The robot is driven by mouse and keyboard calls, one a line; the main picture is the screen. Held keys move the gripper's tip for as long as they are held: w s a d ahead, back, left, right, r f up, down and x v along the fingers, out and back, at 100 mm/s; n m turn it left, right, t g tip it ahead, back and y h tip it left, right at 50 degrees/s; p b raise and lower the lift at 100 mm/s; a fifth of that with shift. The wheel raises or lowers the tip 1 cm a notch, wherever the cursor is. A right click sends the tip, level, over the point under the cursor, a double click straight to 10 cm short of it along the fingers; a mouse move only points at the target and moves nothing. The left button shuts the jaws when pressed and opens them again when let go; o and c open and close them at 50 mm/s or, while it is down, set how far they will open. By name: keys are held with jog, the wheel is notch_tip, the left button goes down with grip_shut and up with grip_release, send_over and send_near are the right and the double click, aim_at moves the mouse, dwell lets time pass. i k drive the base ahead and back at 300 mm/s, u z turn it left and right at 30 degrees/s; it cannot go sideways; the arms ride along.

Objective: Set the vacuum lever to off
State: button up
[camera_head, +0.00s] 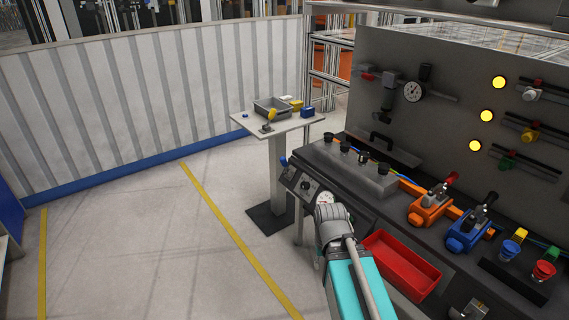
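No lever in the camera_head view has a readable vacuum label, so I cannot tell for sure which one it is. On the upright grey panel, a small red-handled part (368,73) and a black fitting (424,73) sit near a round white gauge (413,91). An orange unit (432,207) and a blue unit (467,232) on the bench each carry a tilted lever, red-tipped (451,178) and black (488,200). My teal arm reaches up from the bottom centre to a grey joint in front of the bench. My gripper's fingers cannot be made out.
A red tray (401,268) sits at the bench front, right of my arm. A small side table (283,126) holds a grey bin (272,109) and small parts. Three yellow lamps (486,116) glow on the panel. The floor (130,235) at left is clear.

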aim_at(283, 162)
jog(key=u, duration=0.1)
jog(key=i, duration=1)
jog(key=z, duration=0.1)
jog(key=k, duration=1.3)
jog(key=u, duration=0.25)
jog(key=i, duration=0.65)
jog(key=u, duration=0.4)
